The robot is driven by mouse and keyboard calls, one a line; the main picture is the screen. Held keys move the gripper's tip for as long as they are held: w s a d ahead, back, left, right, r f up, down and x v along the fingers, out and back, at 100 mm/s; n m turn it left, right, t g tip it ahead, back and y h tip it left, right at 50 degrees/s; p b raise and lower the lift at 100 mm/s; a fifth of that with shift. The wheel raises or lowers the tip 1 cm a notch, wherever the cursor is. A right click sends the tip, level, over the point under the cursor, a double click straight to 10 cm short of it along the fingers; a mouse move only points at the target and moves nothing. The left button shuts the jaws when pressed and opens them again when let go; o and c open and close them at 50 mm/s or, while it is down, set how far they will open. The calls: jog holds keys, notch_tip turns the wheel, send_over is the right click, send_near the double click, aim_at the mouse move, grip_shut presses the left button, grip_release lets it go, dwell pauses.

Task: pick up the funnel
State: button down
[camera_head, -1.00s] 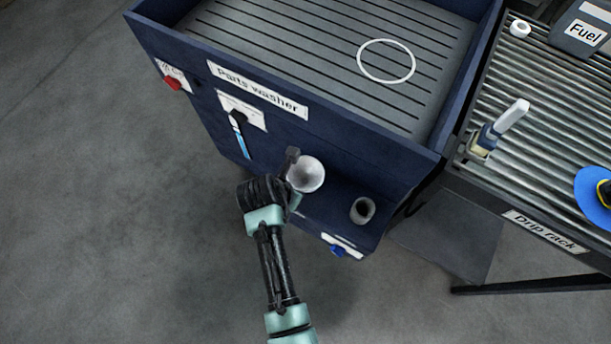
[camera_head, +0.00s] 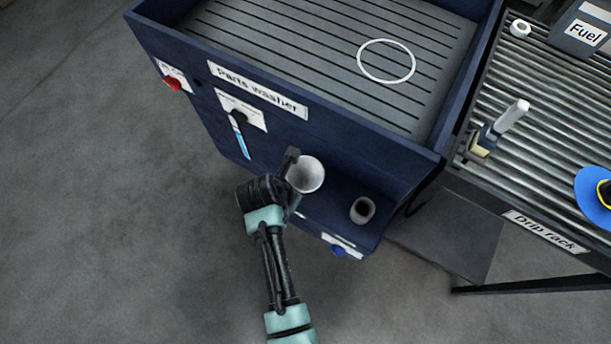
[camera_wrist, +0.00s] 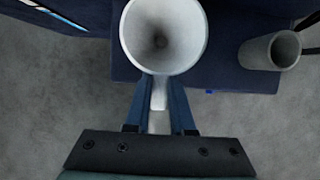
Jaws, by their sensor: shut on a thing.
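The funnel (camera_head: 307,175) is a pale grey-white cone with its wide mouth up, in front of the parts washer in the head view. In the wrist view the funnel (camera_wrist: 163,38) fills the top middle, and its inside and dark bottom hole show. My gripper (camera_head: 293,172) is at the funnel's left side. In the wrist view my gripper's two blue fingers (camera_wrist: 160,98) are closed in around a pale part on the funnel's near side. The contact points are partly hidden under the rim. Whether the funnel is clear of the ledge below cannot be told.
A grey cup-like holder (camera_head: 362,210) stands on the washer's low ledge, right of the funnel. The blue parts washer (camera_head: 330,140) rises just behind, with a lever (camera_head: 239,130) on its front. The drip rack (camera_head: 500,170) is at right. Open floor lies at left.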

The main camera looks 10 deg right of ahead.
dwell(0.4)
notch_tip(320, 180, up, 10)
jog(key=shift+f+p, duration=0.1)
jog(key=shift+p, duration=0.85)
notch_tip(320, 180, up, 3)
jog(key=p, duration=0.4)
jog(key=shift+r, duration=0.2)
